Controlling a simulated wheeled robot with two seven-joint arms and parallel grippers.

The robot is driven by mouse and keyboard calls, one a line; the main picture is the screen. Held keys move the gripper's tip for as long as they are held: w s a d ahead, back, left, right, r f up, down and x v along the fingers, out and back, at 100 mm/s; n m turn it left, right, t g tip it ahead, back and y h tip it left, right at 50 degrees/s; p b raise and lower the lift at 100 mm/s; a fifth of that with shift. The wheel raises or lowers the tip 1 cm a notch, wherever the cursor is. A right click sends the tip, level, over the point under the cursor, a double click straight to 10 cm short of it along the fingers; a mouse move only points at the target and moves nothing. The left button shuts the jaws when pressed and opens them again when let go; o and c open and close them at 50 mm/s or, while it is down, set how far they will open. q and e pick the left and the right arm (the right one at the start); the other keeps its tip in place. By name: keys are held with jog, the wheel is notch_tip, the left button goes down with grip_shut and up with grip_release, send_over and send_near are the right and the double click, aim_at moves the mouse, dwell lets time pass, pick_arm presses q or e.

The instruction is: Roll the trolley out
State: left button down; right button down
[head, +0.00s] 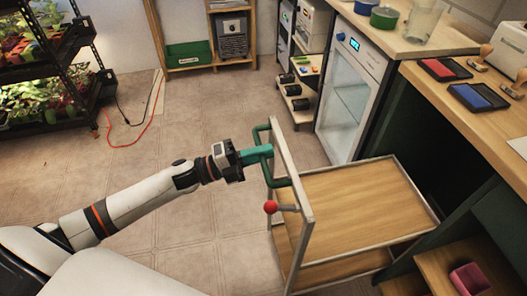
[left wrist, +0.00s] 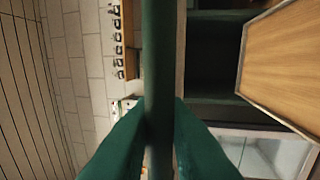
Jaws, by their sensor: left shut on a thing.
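The trolley (head: 360,200) stands right of centre in the head view, with a wooden top deck, a lower shelf and a pale frame. Its right end is at the dark opening under the bench. Its green handle (head: 284,183) is on the left end, with a red-knobbed lever (head: 270,207) beside it. In the left wrist view the handle bar (left wrist: 163,60) runs between the green fingers (left wrist: 160,125), and a deck (left wrist: 285,60) shows at the right. My right gripper is not in view.
A glass-door fridge (head: 350,90) stands just behind the trolley. The wooden bench (head: 480,115) with red and blue trays runs along the right. A plant rack (head: 45,70) is at the far left, with an orange cable (head: 130,148) on the floor. The tiled floor left of the trolley is open.

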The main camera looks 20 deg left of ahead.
pick_arm(q)
jog(key=c, duration=1.5)
grip_release()
